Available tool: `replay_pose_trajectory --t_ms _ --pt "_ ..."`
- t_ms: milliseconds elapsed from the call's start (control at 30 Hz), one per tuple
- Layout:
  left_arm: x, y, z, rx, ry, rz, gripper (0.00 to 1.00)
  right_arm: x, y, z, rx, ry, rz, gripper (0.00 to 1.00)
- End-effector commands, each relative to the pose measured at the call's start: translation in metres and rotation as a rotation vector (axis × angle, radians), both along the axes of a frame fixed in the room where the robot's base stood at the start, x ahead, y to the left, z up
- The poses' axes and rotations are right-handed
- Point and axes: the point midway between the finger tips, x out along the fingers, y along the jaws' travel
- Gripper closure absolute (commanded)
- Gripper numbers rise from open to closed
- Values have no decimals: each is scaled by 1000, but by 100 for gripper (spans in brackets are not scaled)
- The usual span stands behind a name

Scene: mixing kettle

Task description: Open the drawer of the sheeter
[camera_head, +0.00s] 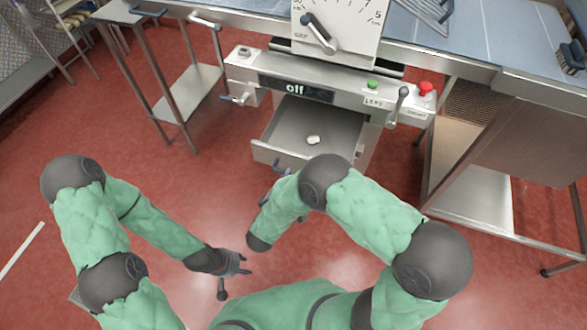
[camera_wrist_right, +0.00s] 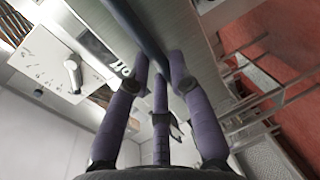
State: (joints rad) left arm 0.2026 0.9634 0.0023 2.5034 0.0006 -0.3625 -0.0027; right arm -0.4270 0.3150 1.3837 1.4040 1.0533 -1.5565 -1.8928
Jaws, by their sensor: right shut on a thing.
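The sheeter (camera_head: 330,90) stands ahead with its grey metal drawer (camera_head: 345,128) pulled out below the "off" display. A small white piece (camera_head: 313,139) lies inside the drawer. My right gripper (camera_head: 280,168) is at the drawer's front, partly hidden by my right arm. In the right wrist view my right gripper (camera_wrist_right: 160,75) has its fingers closed around a dark bar, the drawer handle (camera_wrist_right: 138,35). My left gripper (camera_head: 238,266) hangs low over the floor, away from the drawer and holding nothing that I can see. Its finger opening is too small to judge.
The sheeter's front carries a green button (camera_head: 372,84), a red button (camera_head: 426,89) and a lever (camera_head: 398,106). A steel side table (camera_head: 185,95) stands to the left and a steel shelf unit (camera_head: 470,195) to the right. The red floor (camera_head: 200,170) between is clear.

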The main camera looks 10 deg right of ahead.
Motion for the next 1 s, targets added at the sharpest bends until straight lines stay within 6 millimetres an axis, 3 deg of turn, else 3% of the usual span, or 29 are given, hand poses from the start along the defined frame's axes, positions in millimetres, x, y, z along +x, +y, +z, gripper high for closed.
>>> replay_pose_trajectory --t_ms 33,233,267,333,367,800,1000 --pt "0 0 -1 0 0 0 60 -4 2 -8 3 18 13 100" --pt "0 0 -2 0 0 0 60 -4 2 -9 3 20 12 100" --pt "0 0 -2 0 0 0 60 -4 2 -9 3 20 12 76" --pt "0 0 -2 0 1 0 60 -4 2 -9 2 19 12 56" --pt "0 0 -2 0 1 0 60 -4 2 -9 2 19 11 54" --pt "0 0 -1 0 0 0 60 -4 2 -5 3 14 7 54" --pt "0 0 -1 0 0 0 60 -18 14 -1 2 11 11 54"
